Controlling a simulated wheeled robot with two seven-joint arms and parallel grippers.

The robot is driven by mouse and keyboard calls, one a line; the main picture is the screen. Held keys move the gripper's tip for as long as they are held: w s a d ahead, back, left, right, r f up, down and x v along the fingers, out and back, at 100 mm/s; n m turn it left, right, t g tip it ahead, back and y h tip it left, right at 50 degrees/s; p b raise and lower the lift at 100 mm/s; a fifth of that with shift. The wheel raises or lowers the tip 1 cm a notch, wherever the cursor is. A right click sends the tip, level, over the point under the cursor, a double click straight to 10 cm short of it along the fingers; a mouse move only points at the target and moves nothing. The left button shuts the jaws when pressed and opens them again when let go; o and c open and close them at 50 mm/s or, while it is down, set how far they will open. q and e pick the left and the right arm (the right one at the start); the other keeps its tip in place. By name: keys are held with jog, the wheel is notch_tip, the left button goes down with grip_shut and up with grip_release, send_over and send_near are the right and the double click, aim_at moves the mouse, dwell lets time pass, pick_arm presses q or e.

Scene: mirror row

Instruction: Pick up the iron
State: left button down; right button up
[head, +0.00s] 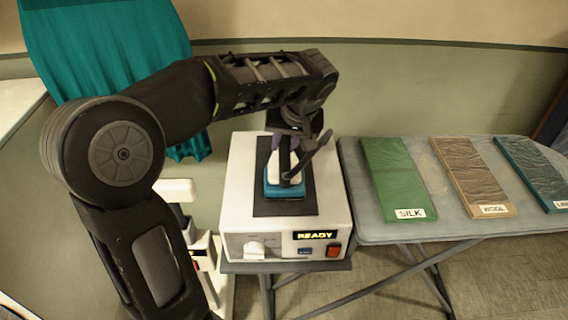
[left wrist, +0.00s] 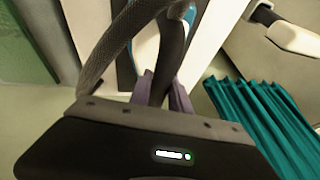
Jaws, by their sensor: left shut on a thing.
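The iron (head: 285,188) has a white body and a teal base. It rests on the dark pad on top of a white station box (head: 237,185) with a lit READY label. My right gripper is not in view.
The ironing board (head: 350,180) right of the station carries a green SILK cloth (head: 394,175), a brown cloth (head: 470,172) and a teal cloth (head: 535,170). A teal curtain-like cloth (head: 100,45) hangs at the back left. A red button (head: 334,251) is on the station front.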

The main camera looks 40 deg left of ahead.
pick_arm(q)
jog(key=shift+w+r, duration=0.1)
jog(key=shift+r, duration=0.1)
notch_tip(320, 180, up, 9)
jog(key=shift+f, duration=0.1)
jog(key=shift+r, duration=0.5)
jog(key=shift+a+r, duration=0.1)
dwell(0.5)
